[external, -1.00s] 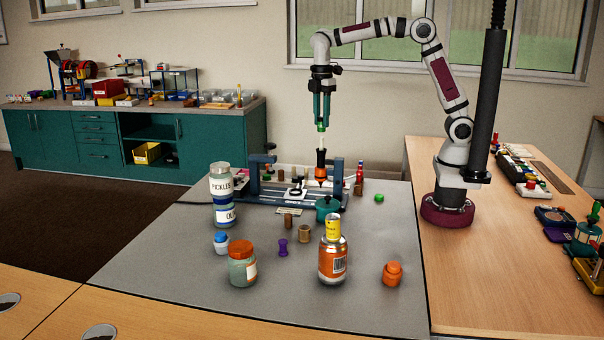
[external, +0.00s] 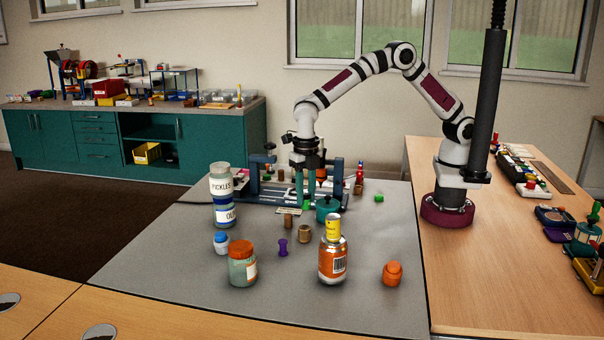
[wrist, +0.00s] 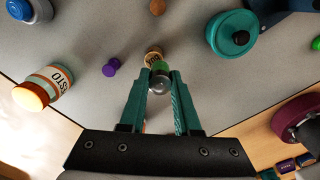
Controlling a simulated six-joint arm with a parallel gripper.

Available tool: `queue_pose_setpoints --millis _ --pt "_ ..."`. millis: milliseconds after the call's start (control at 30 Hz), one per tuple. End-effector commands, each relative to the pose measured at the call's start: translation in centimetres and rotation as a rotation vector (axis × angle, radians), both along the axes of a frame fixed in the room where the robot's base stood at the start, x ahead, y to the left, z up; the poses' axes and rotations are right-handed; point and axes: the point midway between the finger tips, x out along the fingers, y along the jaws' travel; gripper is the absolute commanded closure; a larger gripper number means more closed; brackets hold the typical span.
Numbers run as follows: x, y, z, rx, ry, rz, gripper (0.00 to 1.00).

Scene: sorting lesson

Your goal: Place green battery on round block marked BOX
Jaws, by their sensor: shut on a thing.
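My gripper (wrist: 161,74), with teal fingers, is shut on the green battery (wrist: 161,67), whose lower part is grey. In the external view my gripper (external: 304,202) points down over the grey mat, behind the round blocks, and the battery is hard to make out. A round tan block with dark lettering (wrist: 153,55), apparently the one marked BOX, lies just beyond the battery in the wrist view, partly covered by it. It seems to be the brown block (external: 305,234) in the external view. I cannot tell whether battery and block touch.
Another brown block (external: 288,221), a purple piece (external: 283,246) and a teal pot (external: 327,208) stand close by. An orange can (external: 333,265) with a yellow can on top and a jar (external: 242,266) stand in front. A blue-grey frame (external: 252,180) is behind.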

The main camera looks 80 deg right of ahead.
Motion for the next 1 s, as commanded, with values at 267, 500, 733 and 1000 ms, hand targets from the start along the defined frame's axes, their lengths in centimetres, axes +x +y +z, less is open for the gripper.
queue_pose_setpoints --millis 267,500,733,1000 --pt "0.0 1.4 -4.2 -0.001 0.001 -0.002 1.0" --pt "0.1 1.4 -4.8 0.001 -0.001 -0.004 1.0" --pt "0.1 1.4 -5.1 0.0 0.0 -0.004 0.58" --pt "0.1 1.4 -5.1 0.0 0.0 -0.004 0.39"
